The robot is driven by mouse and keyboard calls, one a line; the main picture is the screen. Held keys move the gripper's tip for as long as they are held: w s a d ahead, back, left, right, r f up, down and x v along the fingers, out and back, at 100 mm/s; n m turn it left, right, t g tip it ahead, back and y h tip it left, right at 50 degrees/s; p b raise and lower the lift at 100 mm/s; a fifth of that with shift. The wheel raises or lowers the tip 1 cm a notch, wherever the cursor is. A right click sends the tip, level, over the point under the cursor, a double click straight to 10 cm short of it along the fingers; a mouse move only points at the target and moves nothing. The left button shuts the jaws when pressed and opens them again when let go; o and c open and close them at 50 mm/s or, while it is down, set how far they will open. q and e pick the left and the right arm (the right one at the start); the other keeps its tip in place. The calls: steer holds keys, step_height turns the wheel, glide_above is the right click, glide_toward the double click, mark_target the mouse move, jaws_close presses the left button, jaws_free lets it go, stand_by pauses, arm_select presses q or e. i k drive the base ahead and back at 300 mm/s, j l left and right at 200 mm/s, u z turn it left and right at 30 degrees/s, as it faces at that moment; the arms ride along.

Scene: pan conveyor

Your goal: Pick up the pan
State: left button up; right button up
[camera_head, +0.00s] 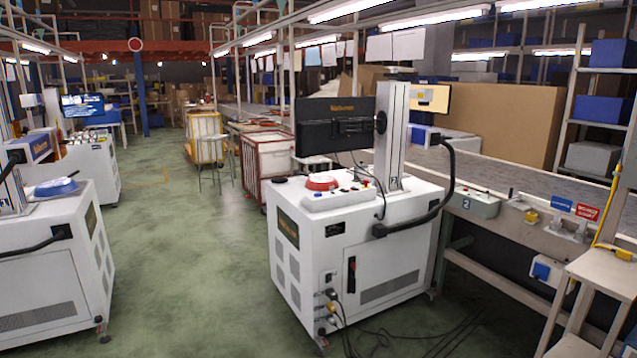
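I cannot make out a clear pan in the head view. A red round object (322,182) sits on top of the white machine cabinet (375,255) in the middle; I cannot tell what it is. A small dark flat object (279,180) lies at the cabinet's left corner. A similar blue object (57,187) sits on another white cabinet (50,290) at the left. Neither of my grippers is in view.
A conveyor (545,197) runs along the right behind the middle cabinet. A small stand (605,270) is at the right edge. Loose cables (420,333) lie on the floor by the cabinet. The green floor (185,270) between the cabinets is clear. Wheeled carts (267,160) stand farther back.

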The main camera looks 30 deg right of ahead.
mark_target(315, 183)
steer(key=i, duration=2.4)
steer(key=i+j+z, duration=0.2)
steer(key=i, duration=1.2)
steer(key=i+z, duration=0.5)
steer(key=i+j+z, duration=0.25)
steer(key=i+z, duration=0.25)
